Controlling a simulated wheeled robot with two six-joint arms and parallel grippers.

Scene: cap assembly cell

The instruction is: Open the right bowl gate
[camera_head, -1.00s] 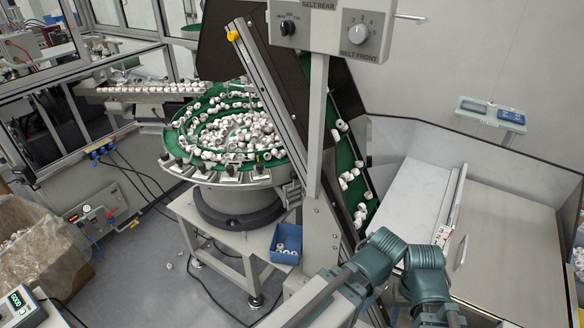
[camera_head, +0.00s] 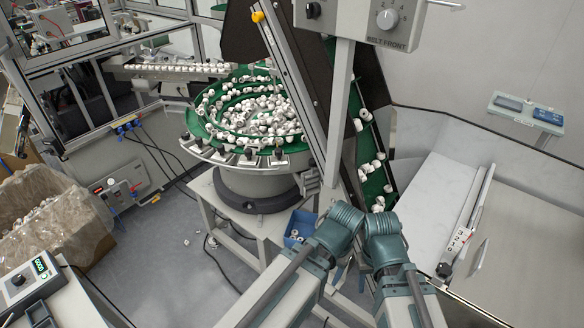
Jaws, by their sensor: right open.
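The feeder bowl (camera_head: 250,180) has green tracks filled with white caps and stands on a white stand left of centre. Several small metal fittings with black knobs line its front rim, the rightmost fitting (camera_head: 279,157) beside the sloping belt frame. I cannot tell which part is the right bowl gate, or whether it is open. My teal arm links come up from the bottom centre, in front of the belt's lower end and apart from the bowl rim. My right gripper is open; its fingertips are hard to make out against these links. My left gripper does not show.
The belt control box (camera_head: 390,20) and its post stand close to the right of the bowl. A blue bin (camera_head: 298,228) sits below the bowl. A grey hopper with a white panel (camera_head: 432,190) is at right. Open floor (camera_head: 175,265) lies at lower left.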

